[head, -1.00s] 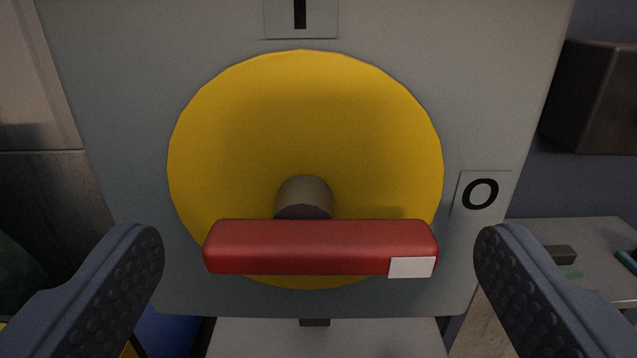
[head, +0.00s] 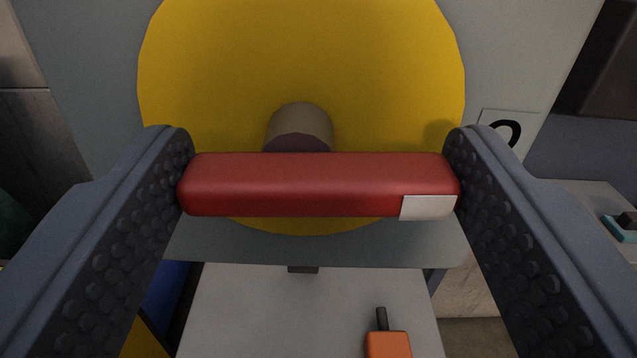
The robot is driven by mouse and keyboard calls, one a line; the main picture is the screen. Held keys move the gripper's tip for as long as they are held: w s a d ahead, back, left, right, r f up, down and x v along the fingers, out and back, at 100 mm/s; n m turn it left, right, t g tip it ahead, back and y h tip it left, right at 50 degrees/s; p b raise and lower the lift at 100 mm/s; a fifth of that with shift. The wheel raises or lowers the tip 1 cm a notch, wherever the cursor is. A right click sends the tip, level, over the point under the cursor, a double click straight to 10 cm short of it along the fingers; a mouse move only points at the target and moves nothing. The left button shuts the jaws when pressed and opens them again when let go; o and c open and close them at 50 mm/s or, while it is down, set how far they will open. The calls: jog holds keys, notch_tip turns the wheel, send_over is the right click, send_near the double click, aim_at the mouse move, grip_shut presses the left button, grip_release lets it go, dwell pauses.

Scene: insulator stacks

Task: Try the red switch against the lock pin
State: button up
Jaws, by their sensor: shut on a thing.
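The red switch (head: 310,184) is a bar handle lying level across the picture, with a white tip mark (head: 428,207) at its right end. It sits on a grey shaft (head: 299,128) in front of a yellow disc (head: 380,75). My gripper (head: 318,180) is shut on the switch, one finger against each end of the bar. The white mark lies toward the "O" label (head: 506,131), which is partly hidden by my right finger. An orange thing with a dark stem (head: 387,343) lies below on a pale surface; I cannot tell whether it is the lock pin.
The grey panel (head: 520,60) stands behind the disc. A pale shelf (head: 240,310) extends below it, with a small dark piece (head: 303,269) at the panel's lower edge. At the right, a teal and dark object (head: 620,228) lies on another pale surface. A dark box (head: 610,60) is at upper right.

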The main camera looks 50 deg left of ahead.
jog(key=shift+r+n+b, duration=0.1)
jog(key=shift+n+b, duration=0.25)
jog(key=shift+n, duration=0.15)
jog(key=o, duration=1)
jog(key=shift+s, duration=0.1)
jog(key=v, duration=1.3)
jog(key=shift+s+d, duration=0.2)
jog(key=shift+d, duration=0.1)
